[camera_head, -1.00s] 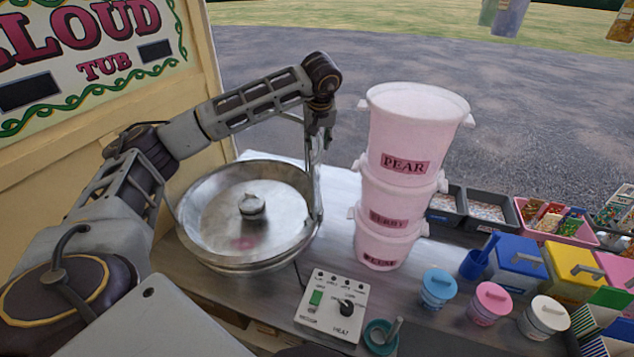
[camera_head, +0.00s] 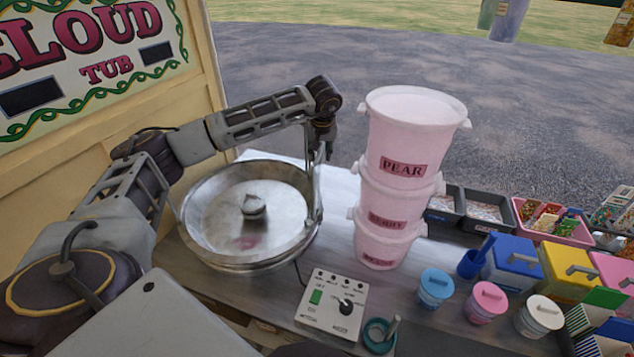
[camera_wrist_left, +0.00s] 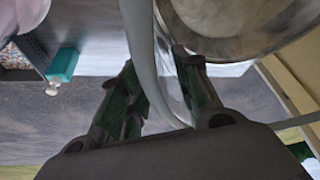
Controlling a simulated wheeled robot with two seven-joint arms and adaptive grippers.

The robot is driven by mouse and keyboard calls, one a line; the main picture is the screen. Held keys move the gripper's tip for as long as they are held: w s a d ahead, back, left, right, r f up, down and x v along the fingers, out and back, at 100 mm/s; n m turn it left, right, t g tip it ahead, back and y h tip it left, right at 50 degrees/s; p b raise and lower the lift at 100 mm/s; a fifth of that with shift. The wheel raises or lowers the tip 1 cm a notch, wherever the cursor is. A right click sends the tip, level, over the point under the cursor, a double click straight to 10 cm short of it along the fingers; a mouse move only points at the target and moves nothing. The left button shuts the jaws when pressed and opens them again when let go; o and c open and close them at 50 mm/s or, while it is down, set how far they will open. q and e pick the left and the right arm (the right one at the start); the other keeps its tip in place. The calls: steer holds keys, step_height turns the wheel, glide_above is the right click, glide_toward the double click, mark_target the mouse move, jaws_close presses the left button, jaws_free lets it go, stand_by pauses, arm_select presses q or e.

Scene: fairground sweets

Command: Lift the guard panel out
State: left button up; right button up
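The guard panel (camera_head: 317,196) looks like a thin, curved upright piece at the right rim of the metal bowl (camera_head: 205,251). My left gripper (camera_head: 317,157) is above the bowl's right rim, at the panel's upper part, pointing down. In the left wrist view the panel's grey curved edge (camera_wrist_left: 148,58) runs between the two fingers of the left gripper (camera_wrist_left: 157,68). The fingers are apart, one on each side of it, with a gap visible on the left. The panel's lower edge is hard to make out. My right gripper is not in view.
Stacked pink tubs (camera_head: 405,142) stand close to the right of the gripper. A heat control box (camera_head: 332,302) sits in front of the bowl. Small lidded jars (camera_head: 487,301) and coloured boxes are farther right. A painted sign board (camera_head: 90,60) stands at left.

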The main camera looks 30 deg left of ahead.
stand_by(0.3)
arm_select(q)
jaws_close()
steer(key=shift+r, duration=0.15)
steer(key=shift+w+r, duration=0.1)
steer(key=shift+r, duration=0.7)
step_height(320, 180, up, 26)
steer(key=b, duration=0.2)
stand_by(0.4)
steer(key=shift+r, duration=0.1)
stand_by(0.3)
